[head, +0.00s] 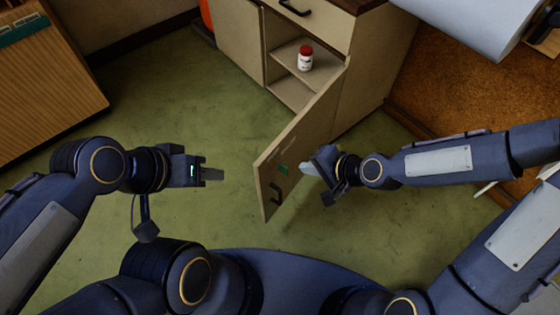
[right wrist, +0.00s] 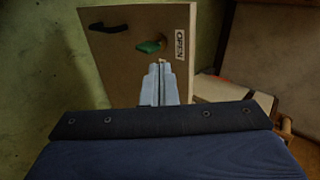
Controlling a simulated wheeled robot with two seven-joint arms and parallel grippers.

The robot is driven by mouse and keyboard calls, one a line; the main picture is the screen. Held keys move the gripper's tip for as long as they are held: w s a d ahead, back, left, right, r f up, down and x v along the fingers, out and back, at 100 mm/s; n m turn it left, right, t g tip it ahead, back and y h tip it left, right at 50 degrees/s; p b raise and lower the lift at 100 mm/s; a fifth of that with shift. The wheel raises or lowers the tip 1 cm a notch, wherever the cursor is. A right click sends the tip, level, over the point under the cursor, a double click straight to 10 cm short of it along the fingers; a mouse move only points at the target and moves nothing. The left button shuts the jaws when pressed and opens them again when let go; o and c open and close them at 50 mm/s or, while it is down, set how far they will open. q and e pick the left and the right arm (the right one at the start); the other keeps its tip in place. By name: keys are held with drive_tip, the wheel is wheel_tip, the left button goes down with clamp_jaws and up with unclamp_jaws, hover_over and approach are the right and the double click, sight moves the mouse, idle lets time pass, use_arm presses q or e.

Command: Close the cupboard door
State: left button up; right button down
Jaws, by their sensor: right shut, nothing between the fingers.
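The cupboard door (head: 312,137) stands swung wide open from the beige cupboard (head: 366,67), hinged on the opening's right side. Its outer face carries a black handle (head: 276,193) and a green patch (head: 283,169). The right wrist view shows this face with the handle (right wrist: 108,28), the green patch (right wrist: 150,46) and an "OPEN" label (right wrist: 180,45). My right gripper (head: 308,168) is shut and empty on the outer side, its tips close to the door (right wrist: 112,70); I cannot tell whether they touch. My left gripper (head: 213,174) is left of the door's free edge; its finger gap is hidden.
A red-and-white bottle (head: 305,60) stands on the shelf inside the cupboard. A drawer with a black handle (head: 294,8) is above. A wooden cabinet (head: 50,85) is at the left. Green floor (head: 190,95) lies clear left of the door.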

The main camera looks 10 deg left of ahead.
sight(271, 159)
drive_tip(key=shift+w+a+f+b, duration=0.4)
drive_tip(key=shift+w+a+f, duration=0.35)
drive_tip(key=shift+a, duration=0.7)
drive_tip(key=shift+w+a+f+b, duration=0.45)
drive_tip(key=shift+a+f, duration=0.45)
drive_tip(key=shift+a, duration=0.5)
drive_tip(key=shift+w+a+f+b, duration=0.3)
drive_tip(key=shift+w+a+f, duration=0.45)
drive_tip(key=shift+a, duration=0.7)
drive_tip(key=shift+a, duration=0.1)
